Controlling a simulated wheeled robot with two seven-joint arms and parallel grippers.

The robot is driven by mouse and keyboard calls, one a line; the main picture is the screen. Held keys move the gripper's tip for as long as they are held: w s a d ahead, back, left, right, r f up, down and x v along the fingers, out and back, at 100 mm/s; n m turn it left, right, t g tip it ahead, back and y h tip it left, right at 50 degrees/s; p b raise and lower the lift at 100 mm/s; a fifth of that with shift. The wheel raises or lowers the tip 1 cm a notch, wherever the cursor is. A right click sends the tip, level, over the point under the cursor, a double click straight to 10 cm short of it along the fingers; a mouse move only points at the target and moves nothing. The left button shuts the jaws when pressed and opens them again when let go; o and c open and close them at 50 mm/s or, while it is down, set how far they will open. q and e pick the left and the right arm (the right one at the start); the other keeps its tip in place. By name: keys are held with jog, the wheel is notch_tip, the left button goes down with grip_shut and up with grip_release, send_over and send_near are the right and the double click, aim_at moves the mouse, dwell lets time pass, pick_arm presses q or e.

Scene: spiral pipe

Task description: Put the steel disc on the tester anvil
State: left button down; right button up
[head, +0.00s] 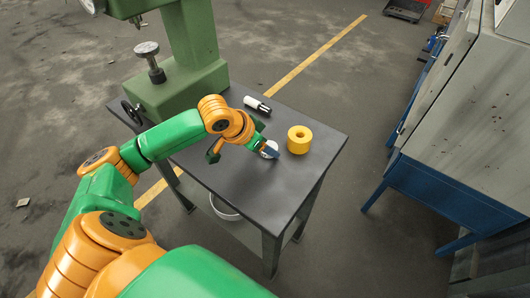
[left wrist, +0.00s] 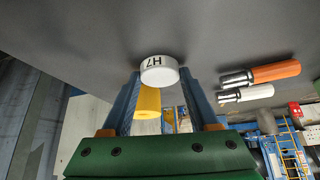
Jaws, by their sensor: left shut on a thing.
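The steel disc (head: 270,147) is a small pale round piece with dark lettering on its face. In the left wrist view the disc (left wrist: 159,72) sits between the two blue fingertips. My left gripper (head: 270,151) is shut on it, at or just above the dark tabletop; I cannot tell whether it touches the table. The tester anvil (head: 147,48) is a round metal plate on an upright screw of the green tester (head: 180,88), at the back left, well away from the gripper. Nothing visible lies on the anvil. My right gripper is out of view.
A yellow ring (head: 299,139) stands on the table (head: 240,185) just right of my left gripper. A grey cabinet (head: 465,115) stands at the right.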

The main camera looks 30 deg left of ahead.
pick_arm(q)
jog(key=shift+s+d+r, duration=0.1)
jog(key=shift+s+r, duration=0.1)
jog(key=shift+f, duration=0.1)
jog(key=shift+c, duration=0.8)
grip_release()
jog(key=shift+f, duration=0.1)
